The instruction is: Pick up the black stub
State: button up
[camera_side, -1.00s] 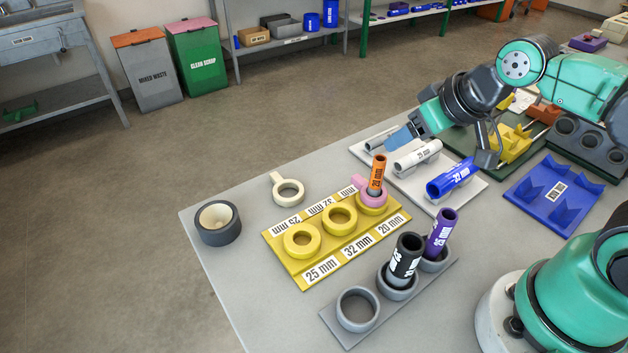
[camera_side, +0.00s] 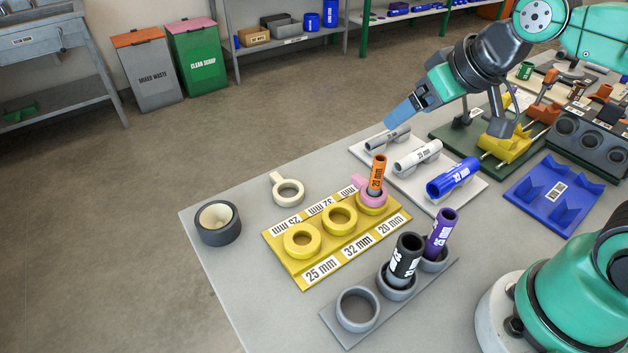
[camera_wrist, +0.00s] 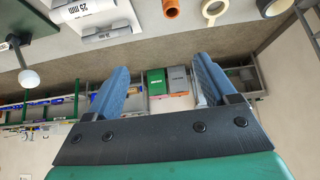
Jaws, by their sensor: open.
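The black stub (camera_side: 406,257) stands upright in the middle cup of a grey three-cup rack (camera_side: 337,320), with white lettering on its side. My gripper (camera_side: 394,122) has blue fingers and is above the far part of the table, well up and behind the black stub, over the white tray with lying pipes. In the wrist view the two fingers (camera_wrist: 160,80) are spread apart with nothing between them. The black stub does not show clearly in the wrist view.
A purple stub (camera_side: 441,233) stands beside the black one. The yellow block (camera_side: 300,262) holds rings, with an orange stub (camera_side: 377,175) at its far end. The white tray (camera_side: 417,187) carries grey, white and blue pipes. A dark ring (camera_side: 217,223) and a cream ring (camera_side: 288,192) lie at left.

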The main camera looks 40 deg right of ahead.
jog(key=s+a+n+g+y, duration=0.1)
jog(key=s+a+n+g, duration=0.2)
jog(key=a, duration=0.2)
jog(key=n+g+h, duration=0.1)
jog(key=n+g, duration=0.2)
jog(key=g, duration=0.1)
send_over(412, 242)
jog(key=shift+s+r, duration=0.1)
jog(key=shift+r, duration=0.05)
notch_tip(412, 242, down, 7)
jog(key=shift+f, duration=3)
grip_shut()
